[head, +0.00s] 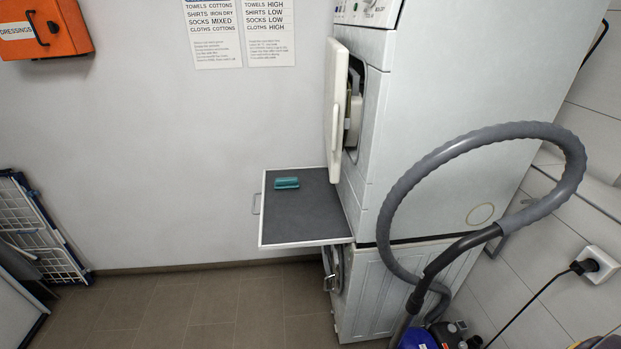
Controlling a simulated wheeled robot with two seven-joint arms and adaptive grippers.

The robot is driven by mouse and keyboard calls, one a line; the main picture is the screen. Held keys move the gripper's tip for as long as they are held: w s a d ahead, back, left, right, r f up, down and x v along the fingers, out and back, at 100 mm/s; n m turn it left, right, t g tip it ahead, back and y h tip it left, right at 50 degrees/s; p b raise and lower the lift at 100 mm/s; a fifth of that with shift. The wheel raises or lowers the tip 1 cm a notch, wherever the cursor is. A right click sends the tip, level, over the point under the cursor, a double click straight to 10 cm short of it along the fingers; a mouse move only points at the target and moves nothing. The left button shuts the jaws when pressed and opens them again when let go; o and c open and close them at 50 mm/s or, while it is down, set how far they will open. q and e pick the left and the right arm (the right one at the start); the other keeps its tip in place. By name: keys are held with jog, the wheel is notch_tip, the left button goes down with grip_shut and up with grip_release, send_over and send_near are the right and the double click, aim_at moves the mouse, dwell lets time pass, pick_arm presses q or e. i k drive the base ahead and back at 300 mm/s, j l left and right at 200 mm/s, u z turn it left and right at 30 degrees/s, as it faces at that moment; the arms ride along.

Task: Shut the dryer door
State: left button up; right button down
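The dryer (440,130) is the white upper machine in the stack, right of the middle in the head view. Its white door (337,115) stands open, swung out to the left of the dryer's front. Part of the dark opening (355,95) shows between the door and the body. The door's inner side is mostly hidden. Neither of my grippers is in the head view, and nothing touches the door.
A grey pull-out shelf (300,220) with a teal object (286,183) on it juts out below the door. A washer (385,290) stands underneath. A grey vacuum hose (400,190) loops before the machines' side. The tiled floor (200,310) at left is mostly clear.

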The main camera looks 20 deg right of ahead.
aim_at(343, 114)
jog(key=i+j, duration=0.1)
jog(key=j, duration=0.35)
jog(key=i+j, duration=0.1)
jog(key=j, duration=0.35)
jog(key=i+j, duration=0.1)
jog(key=j, duration=0.35)
